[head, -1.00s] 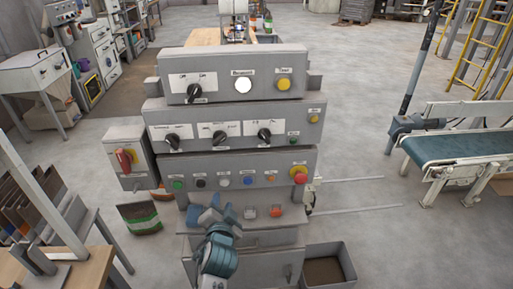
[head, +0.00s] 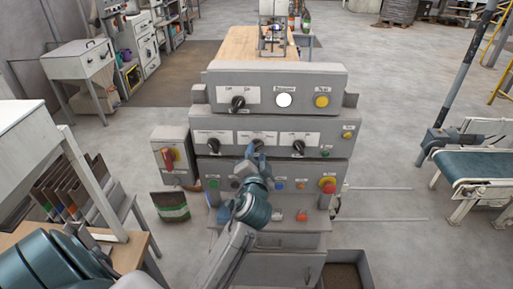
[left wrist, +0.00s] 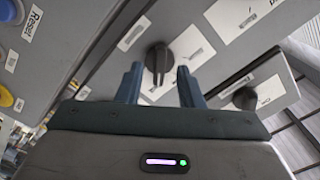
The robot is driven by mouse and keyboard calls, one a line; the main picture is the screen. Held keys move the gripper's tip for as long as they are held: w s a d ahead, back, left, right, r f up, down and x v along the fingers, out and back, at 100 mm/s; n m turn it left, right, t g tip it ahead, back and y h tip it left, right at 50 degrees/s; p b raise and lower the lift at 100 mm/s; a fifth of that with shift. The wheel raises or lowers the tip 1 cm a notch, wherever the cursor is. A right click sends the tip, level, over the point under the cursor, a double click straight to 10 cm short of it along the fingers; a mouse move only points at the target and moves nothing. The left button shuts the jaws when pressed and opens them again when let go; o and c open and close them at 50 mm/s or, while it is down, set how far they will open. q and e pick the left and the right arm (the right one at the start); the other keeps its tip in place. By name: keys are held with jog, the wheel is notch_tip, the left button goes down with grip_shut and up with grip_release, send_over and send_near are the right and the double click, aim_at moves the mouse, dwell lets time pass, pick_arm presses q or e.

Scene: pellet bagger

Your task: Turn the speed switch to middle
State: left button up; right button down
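The middle row of the grey control panel has three black rotary knobs: a left one (head: 213,145), a middle one (head: 258,144) and a right one (head: 299,147). Their small labels are too blurred in the head view to tell which is the speed switch. My left gripper (head: 256,156) is raised in front of the middle knob and partly covers it. In the left wrist view the middle knob (left wrist: 157,61) shows between the tips of my open left gripper (left wrist: 158,70), apart from both fingers. My right gripper is not in view.
Another black knob (head: 237,103), a white button (head: 284,100) and a yellow button (head: 322,101) are above. A row of buttons with a red emergency stop (head: 328,184) lies below. A box with a red switch (head: 169,158) stands left; a blue conveyor (head: 482,166) stands right.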

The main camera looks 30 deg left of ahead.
pick_arm(q)
jog(key=shift+x, duration=0.8)
grip_shut()
